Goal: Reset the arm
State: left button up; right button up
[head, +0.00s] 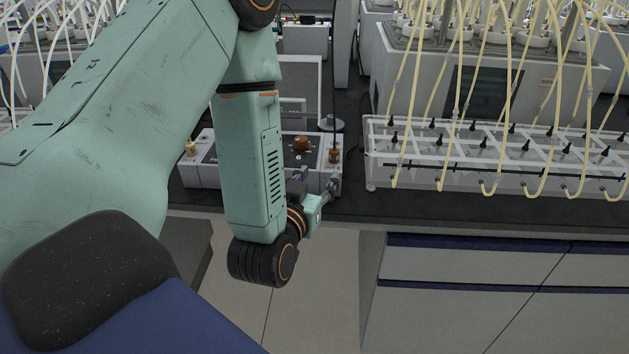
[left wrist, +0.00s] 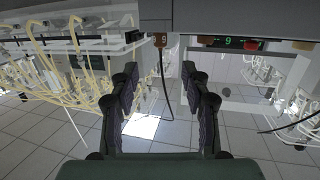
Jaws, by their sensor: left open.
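My left arm, pale green with black joints, comes in from the left in the head view and hangs down in front of the bench. Its gripper (head: 316,184) is small there, at the front of a low grey-white control box (head: 201,173). In the left wrist view the two dark fingers of the gripper (left wrist: 161,74) stand wide apart with nothing held between them. Whether a finger touches the box cannot be told. My right gripper is not in view.
The box bears a brown knob (head: 301,143) and a brown plug (head: 334,156) with a black cable. To the right stands a clear rack (head: 440,178) with yellow tubes, before a grey reactor unit (head: 415,75). Drawers (head: 500,262) lie below the dark bench edge; tiled floor is open.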

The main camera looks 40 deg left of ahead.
pick_arm(q)
jog(key=shift+s+d, duration=0.1)
jog(key=shift+s, duration=0.35)
jog(key=shift+r, duration=0.1)
jog(key=s+d+f+m+g+h, duration=0.1)
jog(key=s+d+f+g+h, duration=0.2)
jog(key=f, duration=0.5)
jog(key=s+d+f+g+h, duration=0.1)
jog(key=s+d+f+g, duration=0.2)
jog(key=s+f+g, duration=0.45)
jog(key=s+d+f+m+g, duration=0.1)
jog(key=s+f+g, duration=0.1)
jog(key=s+f, duration=0.3)
jog(key=s+d+f+m+g+h, duration=0.1)
jog(key=s+f, duration=0.5)
jog(key=s, duration=0.6)
jog(key=shift+d+f+g+b, duration=0.15)
jog(key=shift+d+g+b, duration=0.25)
jog(key=shift+d+g, duration=0.45)
jog(key=shift+a, duration=0.3)
